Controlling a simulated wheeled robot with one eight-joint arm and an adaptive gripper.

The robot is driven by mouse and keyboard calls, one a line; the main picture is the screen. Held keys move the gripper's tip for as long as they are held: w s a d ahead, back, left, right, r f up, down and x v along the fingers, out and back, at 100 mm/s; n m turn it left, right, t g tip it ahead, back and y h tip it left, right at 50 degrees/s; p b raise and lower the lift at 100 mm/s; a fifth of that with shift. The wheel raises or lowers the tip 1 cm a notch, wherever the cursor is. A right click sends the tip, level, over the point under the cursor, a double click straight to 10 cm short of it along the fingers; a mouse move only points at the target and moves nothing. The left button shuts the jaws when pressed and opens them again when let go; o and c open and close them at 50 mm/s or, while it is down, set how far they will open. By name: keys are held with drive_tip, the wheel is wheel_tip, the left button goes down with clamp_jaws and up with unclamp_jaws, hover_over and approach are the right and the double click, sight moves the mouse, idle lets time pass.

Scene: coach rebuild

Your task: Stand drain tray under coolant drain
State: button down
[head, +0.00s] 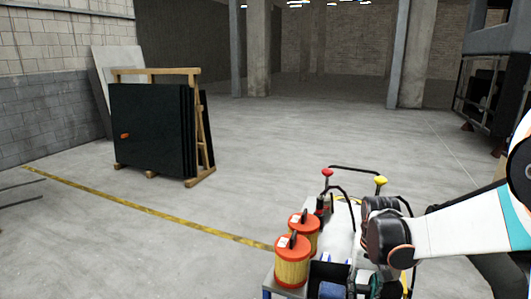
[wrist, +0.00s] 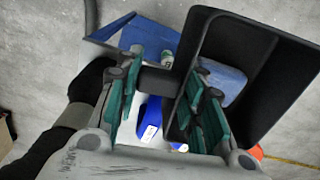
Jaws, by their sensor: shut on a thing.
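A black, open, deep-walled tray (wrist: 228,45) fills the upper right of the wrist view, tilted in the picture. My gripper (wrist: 160,82) has its teal fingers either side of a dark handle-like part at the tray's left side and is shut on it. In the head view my gripper (head: 370,284) is low at the right, partly hidden by my arm, over a trolley. A dark box shape beside it looks like the same tray (head: 322,271). The coolant drain is not seen in either view.
The trolley carries two orange-topped yellow canisters (head: 292,265) and tools with red and yellow knobs (head: 381,181). A wooden rack of dark panels (head: 150,130) stands at left. A raised dark vehicle-like structure (head: 492,85) is at upper right. The middle floor is clear.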

drive_tip(key=a+f+n, duration=0.2)
drive_tip(key=a+f, duration=0.4)
drive_tip(key=f, duration=0.2)
drive_tip(key=shift+s+f+n, duration=0.2)
drive_tip(key=shift+s+n, duration=0.05)
drive_tip(key=shift+n, duration=0.05)
